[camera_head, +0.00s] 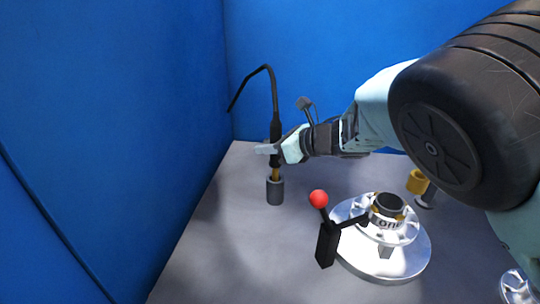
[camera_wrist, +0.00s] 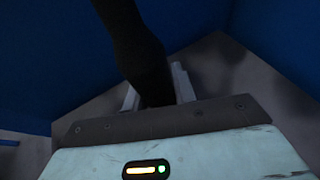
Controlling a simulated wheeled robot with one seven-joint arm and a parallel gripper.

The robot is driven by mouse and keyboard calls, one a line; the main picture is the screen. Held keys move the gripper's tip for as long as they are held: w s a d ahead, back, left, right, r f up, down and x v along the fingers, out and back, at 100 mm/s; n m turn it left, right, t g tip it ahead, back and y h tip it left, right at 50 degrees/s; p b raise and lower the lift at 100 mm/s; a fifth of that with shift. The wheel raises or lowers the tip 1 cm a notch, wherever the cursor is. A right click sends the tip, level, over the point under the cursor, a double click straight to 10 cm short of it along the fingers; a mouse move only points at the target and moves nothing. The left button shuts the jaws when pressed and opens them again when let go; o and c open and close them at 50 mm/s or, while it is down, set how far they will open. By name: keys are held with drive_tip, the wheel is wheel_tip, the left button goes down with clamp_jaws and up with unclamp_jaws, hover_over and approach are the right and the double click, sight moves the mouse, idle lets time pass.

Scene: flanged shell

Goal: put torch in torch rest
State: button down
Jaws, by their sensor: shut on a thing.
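The torch (camera_head: 275,112) is black with a thin bent cable or neck at its top and a brass-coloured lower part. It stands upright in the head view, and its dark body also shows in the wrist view (camera_wrist: 141,55). My gripper (camera_head: 268,149) is shut on the torch's body. A grey cylindrical cup (camera_head: 275,191), which looks like the torch rest, stands on the table directly below. The torch's brass lower end meets the cup's top in the picture. I cannot tell how deep it sits inside.
A round metal flanged shell (camera_head: 385,265) stands on the grey table (camera_head: 225,235) to the right. A black clamp with a red ball knob (camera_head: 318,198) is beside it. A yellow-topped piece (camera_head: 417,182) stands behind. Blue walls (camera_head: 120,120) close the left and back.

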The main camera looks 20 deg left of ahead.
drive_tip(key=shift+f, duration=1.65)
drive_tip(key=c, duration=1.1)
unclamp_jaws()
drive_tip(key=shift+c, duration=0.2)
drive_tip(key=shift+r, duration=0.15)
drive_tip(key=b+v, duration=0.1)
drive_tip(key=v, duration=1.1)
drive_tip(key=shift+b, duration=0.3)
